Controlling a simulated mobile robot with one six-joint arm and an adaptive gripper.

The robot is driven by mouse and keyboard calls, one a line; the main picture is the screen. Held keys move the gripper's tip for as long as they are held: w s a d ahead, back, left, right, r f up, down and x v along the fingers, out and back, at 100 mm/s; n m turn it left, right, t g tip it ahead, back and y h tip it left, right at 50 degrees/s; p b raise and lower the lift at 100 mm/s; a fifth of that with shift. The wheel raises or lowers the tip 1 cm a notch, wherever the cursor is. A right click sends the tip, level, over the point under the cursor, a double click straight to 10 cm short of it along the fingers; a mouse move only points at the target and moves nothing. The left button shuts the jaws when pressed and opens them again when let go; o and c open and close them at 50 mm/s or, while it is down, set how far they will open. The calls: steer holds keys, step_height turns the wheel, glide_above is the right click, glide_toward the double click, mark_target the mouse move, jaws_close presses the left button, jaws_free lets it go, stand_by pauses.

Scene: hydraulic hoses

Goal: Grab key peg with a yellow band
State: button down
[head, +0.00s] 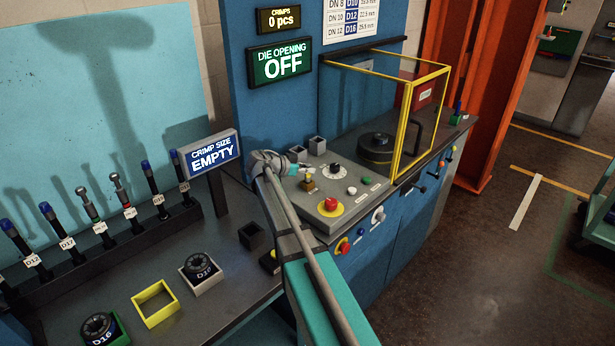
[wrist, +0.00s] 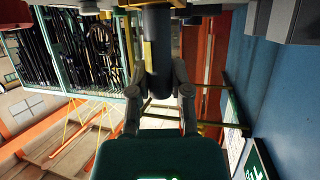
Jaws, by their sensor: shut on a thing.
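My gripper (head: 304,169) is over the control panel beside the blue machine. In the wrist view its fingers (wrist: 160,92) are closed on the sides of a dark upright cylinder, the key peg (wrist: 159,65). In the head view a small brownish-yellow part (head: 309,185) shows just below the fingertips, on the panel. I cannot tell whether it is the peg's yellow band. The peg's end at the top of the wrist view is cut off, and I cannot tell whether it is seated or free.
The control panel has a red button on yellow (head: 330,206) and a dial (head: 335,171) close to my gripper. A yellow-framed guard (head: 403,130) stands to the right. The "CRIMP SIZE EMPTY" display (head: 212,155) and a rack of labelled tools (head: 90,262) are on the left.

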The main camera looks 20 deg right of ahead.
steer(key=shift+r, duration=0.2)
step_height(320, 180, up, 2)
steer(key=shift+r+p, duration=0.1)
steer(key=shift+p, duration=1.15)
steer(key=s+a+r+p, duration=0.2)
steer(key=s+r+p, duration=0.8)
steer(key=s, duration=0.4)
steer(key=shift+a+r, duration=0.15)
steer(key=shift+r, duration=0.1)
